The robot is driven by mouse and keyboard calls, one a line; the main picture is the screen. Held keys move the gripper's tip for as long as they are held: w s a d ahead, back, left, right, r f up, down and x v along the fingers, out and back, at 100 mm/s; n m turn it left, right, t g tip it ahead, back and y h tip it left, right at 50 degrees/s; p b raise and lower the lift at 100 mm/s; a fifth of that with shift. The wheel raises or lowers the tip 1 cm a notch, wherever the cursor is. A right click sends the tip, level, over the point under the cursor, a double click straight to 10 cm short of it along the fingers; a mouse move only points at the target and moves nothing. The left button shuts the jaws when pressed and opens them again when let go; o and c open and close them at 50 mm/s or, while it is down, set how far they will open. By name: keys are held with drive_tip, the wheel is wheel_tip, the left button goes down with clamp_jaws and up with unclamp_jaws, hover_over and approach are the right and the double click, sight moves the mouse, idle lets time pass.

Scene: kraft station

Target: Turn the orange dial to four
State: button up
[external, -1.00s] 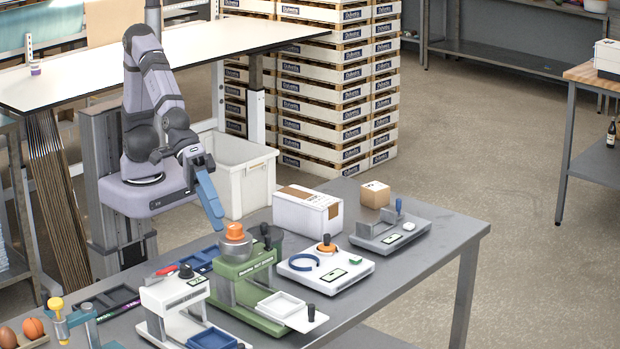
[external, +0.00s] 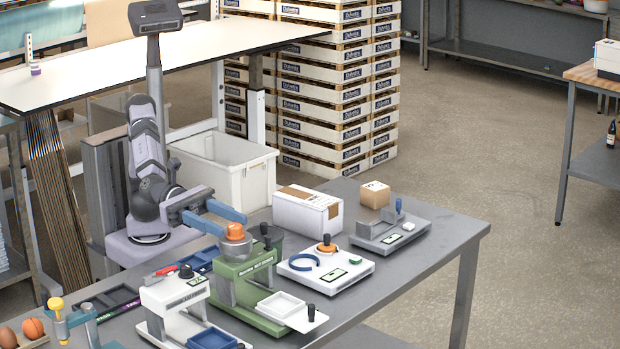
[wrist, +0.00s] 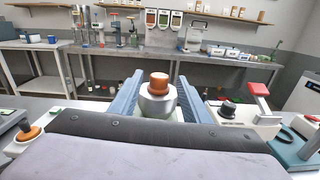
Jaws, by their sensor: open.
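A round orange dial (external: 235,231) sits on a metal collar on top of the green machine (external: 243,269). In the wrist view this dial (wrist: 159,82) and its silver collar (wrist: 157,104) show between my two blue fingers. My gripper (external: 238,225) is open, with its fingers to either side of the dial and a gap on both sides in the wrist view. No number or mark on the dial can be read. A second orange dial (external: 327,248) is on the white device to the right; it also shows at the left in the wrist view (wrist: 28,132).
A white machine (external: 176,294) with a black knob and red lever stands left of the green one. A white box (external: 307,211) and a grey device (external: 390,233) stand farther right.

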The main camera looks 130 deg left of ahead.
sight(240, 230)
drive_tip(key=shift+f+n, duration=0.1)
drive_tip(key=shift+n, duration=0.4)
drive_tip(key=shift+w, duration=0.15)
drive_tip(key=shift+w+p, duration=1.1)
drive_tip(key=shift+w, duration=2.45)
drive_tip(key=shift+c, duration=0.3)
drive_tip(key=c, duration=1)
